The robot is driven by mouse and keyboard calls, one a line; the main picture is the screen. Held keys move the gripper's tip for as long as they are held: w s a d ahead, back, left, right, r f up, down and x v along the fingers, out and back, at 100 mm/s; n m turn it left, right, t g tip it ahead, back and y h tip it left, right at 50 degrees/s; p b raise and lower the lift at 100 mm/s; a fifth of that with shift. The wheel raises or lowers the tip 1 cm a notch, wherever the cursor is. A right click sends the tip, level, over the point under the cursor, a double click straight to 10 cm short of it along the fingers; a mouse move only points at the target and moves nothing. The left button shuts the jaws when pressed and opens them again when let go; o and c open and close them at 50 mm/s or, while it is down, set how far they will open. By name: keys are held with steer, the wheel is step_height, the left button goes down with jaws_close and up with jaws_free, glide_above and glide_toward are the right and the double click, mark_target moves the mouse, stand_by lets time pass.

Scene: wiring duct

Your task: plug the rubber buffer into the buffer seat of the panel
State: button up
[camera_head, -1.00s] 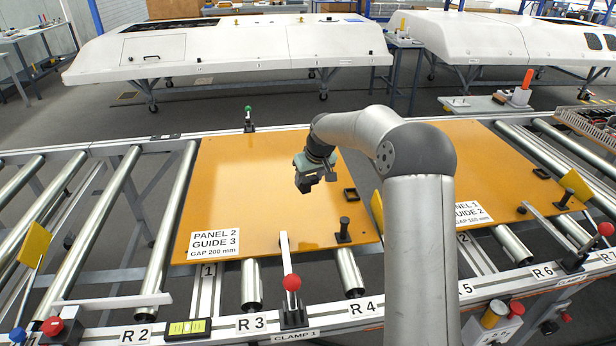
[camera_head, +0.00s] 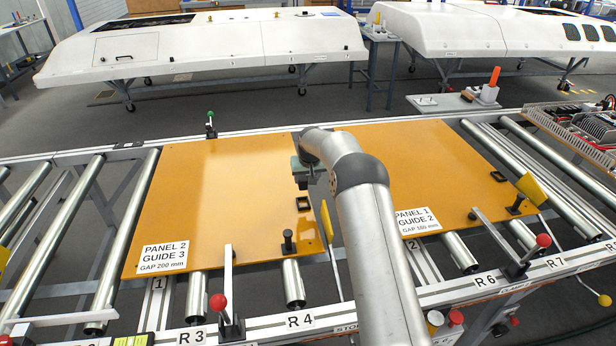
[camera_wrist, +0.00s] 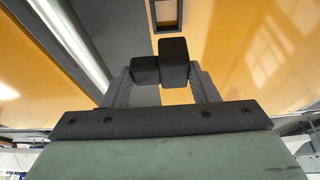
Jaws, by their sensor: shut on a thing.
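My gripper (camera_head: 302,178) is above the right part of the orange panel 2 (camera_head: 215,195), just behind a black square frame (camera_head: 303,204) that looks like the buffer seat. The wrist view shows a similar dark frame (camera_wrist: 180,12) at the top, beyond the fingers. My gripper (camera_wrist: 160,72) is shut there on a dark block (camera_wrist: 174,60), probably the rubber buffer. Its edges are hard to tell from the dark fingertips, and its lower end is hidden. The held block and the frame are apart. Panel 1 (camera_head: 440,165) has a similar black frame (camera_head: 499,176).
A black post (camera_head: 288,240) stands on panel 2 near its front right corner. Clamp levers with red knobs (camera_head: 217,301) (camera_head: 543,240) and a yellow flag (camera_head: 326,221) rise along the front. Bare rollers (camera_head: 125,230) lie left of panel 2.

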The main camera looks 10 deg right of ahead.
steer(key=shift+b, duration=0.3)
steer(key=shift+f+b, duration=1.9)
steer(key=shift+f, duration=1)
steer(key=shift+b, duration=0.65)
steer(key=shift+f, duration=0.15)
steer(key=shift+f+b, duration=0.35)
steer(key=shift+f+b, duration=0.55)
steer(key=shift+f, duration=0.35)
steer(key=o, duration=1.1)
steer(key=shift+o, duration=0.2)
